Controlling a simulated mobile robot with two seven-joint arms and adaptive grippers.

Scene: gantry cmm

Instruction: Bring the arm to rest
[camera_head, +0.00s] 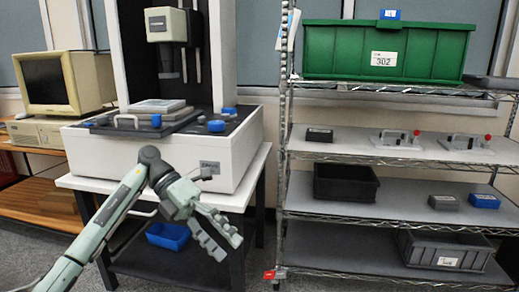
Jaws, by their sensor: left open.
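My left arm (118,208) comes in from the lower left, rises to an elbow-like bend and then drops toward the right. My left gripper (228,244) hangs in front of the white table and points down to the right. Its fingers are open and nothing shows between them. It appears apart from the table and the shelf rack. My right arm and right gripper are not in view.
A measuring machine (225,165) stands on a white table (258,165), with a blue bin (168,236) below. A wire shelf rack (400,211) with a green bin (340,50) stands right. An old computer monitor (60,82) is left.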

